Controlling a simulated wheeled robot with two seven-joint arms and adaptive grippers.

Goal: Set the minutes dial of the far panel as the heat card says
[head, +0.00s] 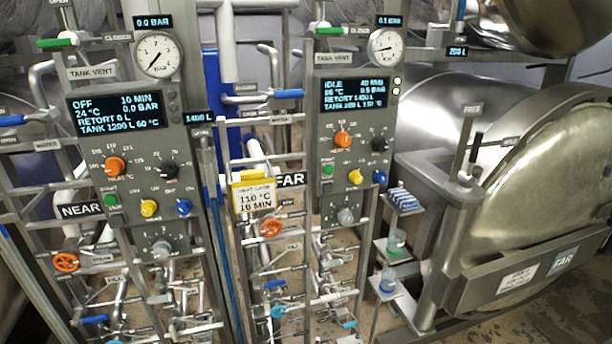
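The heat card (254,198), white with a yellow top, hangs left of the far panel. It reads "110 °C" and a minutes figure that looks like 10 or 16. Neither gripper is in view.
The near panel (89,141) stands at left with similar dials and a display (116,109). Green, yellow and blue buttons sit below the far dials. Pipes and valve handles crowd below. A round retort door (555,190) and a bracket with small jars (388,281) are at right.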

